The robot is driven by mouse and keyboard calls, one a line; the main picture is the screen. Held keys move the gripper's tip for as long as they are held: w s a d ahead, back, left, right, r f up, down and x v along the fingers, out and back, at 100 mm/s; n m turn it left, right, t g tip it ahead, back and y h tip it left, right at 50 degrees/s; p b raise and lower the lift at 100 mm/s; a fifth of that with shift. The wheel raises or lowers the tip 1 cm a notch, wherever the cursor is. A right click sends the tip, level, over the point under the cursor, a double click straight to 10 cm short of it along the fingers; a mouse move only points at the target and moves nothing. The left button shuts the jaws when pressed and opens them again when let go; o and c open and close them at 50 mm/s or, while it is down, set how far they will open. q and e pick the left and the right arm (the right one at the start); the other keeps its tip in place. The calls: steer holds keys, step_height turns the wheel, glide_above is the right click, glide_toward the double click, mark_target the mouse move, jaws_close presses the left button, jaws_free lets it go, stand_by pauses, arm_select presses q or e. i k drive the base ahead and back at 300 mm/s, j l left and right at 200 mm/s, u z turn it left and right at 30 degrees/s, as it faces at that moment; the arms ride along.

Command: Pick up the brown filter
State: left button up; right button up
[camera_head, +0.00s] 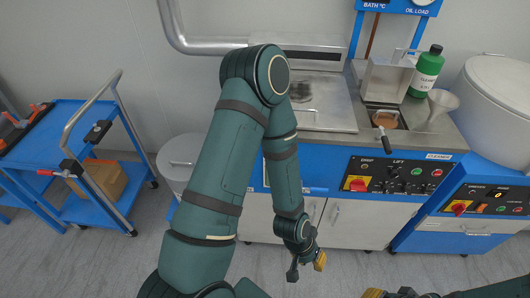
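A round brown piece (386,120), which looks like the brown filter, sits in a small square recess of the blue machine's top; a dark handle runs down in front of it. My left gripper (306,266) hangs low in front of the machine's cabinet doors, well below and left of the brown piece. Its two fingers are spread apart with nothing between them. Part of my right gripper (398,293) shows at the bottom edge, low and far from the brown piece; its fingers are mostly cut off.
The blue machine (400,207) has knobs on its front. A metal box (387,78), a green bottle (427,72) and a funnel (440,104) stand around the recess. A large white drum (498,105) is at right. A blue cart (62,125) and a lidded bin (180,160) are at left.

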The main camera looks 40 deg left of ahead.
mark_target(381, 118)
steer(key=i+l+u, duration=0.1)
steer(key=u, duration=0.35)
steer(key=l+u, duration=0.2)
steer(key=u, duration=0.2)
steer(key=i+l+u, duration=0.1)
steer(key=u, duration=0.35)
steer(key=l+u, duration=0.75)
steer(key=l, duration=0.2)
steer(key=k+l+u, duration=0.15)
steer(key=l, duration=0.15)
steer(key=l+u, duration=0.15)
steer(key=l, duration=0.15)
steer(key=k+l+u, duration=0.1)
steer(key=l, duration=0.2)
steer(key=k+l, duration=0.1)
steer(key=l, duration=0.25)
steer(key=k+l, duration=0.15)
steer(key=l, duration=0.2)
steer(key=k+l+u, duration=0.1)
steer(key=l, duration=0.25)
steer(key=k+l, duration=0.15)
steer(key=l, duration=0.2)
steer(key=k+l, duration=0.15)
steer(key=l, duration=0.15)
